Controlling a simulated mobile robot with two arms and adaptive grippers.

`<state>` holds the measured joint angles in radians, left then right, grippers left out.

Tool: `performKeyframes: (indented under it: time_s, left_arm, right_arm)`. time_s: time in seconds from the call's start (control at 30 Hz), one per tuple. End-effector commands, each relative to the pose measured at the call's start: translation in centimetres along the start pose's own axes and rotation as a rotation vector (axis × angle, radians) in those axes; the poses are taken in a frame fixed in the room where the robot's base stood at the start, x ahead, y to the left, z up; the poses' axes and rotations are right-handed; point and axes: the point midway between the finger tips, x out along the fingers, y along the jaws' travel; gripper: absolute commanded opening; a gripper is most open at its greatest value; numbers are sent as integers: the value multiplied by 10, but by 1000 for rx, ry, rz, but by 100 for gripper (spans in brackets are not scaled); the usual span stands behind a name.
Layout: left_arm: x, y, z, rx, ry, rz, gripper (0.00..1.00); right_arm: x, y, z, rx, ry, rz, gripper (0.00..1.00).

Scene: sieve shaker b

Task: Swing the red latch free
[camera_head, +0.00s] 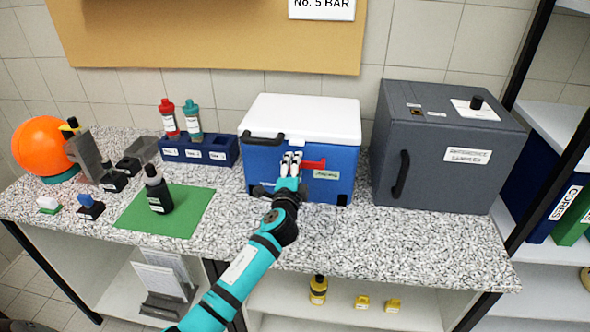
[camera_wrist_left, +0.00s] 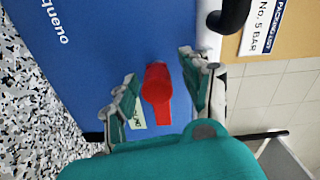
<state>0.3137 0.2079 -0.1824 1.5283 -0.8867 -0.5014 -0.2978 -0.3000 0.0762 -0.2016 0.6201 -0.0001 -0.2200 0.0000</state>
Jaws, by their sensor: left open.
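The red latch (camera_head: 314,165) is on the front of the blue cooler box (camera_head: 346,180) with a white lid (camera_head: 312,118). In the head view it sticks out to the right from behind my left gripper (camera_head: 290,161), which partly hides its left end. In the left wrist view the latch (camera_wrist_left: 157,90) lies between the two spread fingers of my left gripper (camera_wrist_left: 158,68). Gaps show on both sides of it, and the gripper is open and holds nothing. My right gripper is in neither view.
A black handle (camera_head: 262,138) sticks out from the box's upper left. A grey cabinet (camera_head: 440,150) stands close on the right. A blue rack (camera_head: 198,150) with bottles and a green mat (camera_head: 185,212) lie left. The speckled counter (camera_head: 420,240) is clear at front right.

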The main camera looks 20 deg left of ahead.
Motion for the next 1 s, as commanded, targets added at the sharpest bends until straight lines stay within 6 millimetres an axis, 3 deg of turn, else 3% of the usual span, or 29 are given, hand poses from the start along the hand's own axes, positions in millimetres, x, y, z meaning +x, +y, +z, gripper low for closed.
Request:
performKeyframes:
  time_s: [0.33,0.7,1.0]
  left_arm:
    - [-11,4,0,0,0,5,49]
    - [-87,3,0,-1,0,6,49]
    - [-120,1,0,1,-1,3,49]
  right_arm:
    - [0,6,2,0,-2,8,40]
    - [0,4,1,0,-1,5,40]
    - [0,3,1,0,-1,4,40]
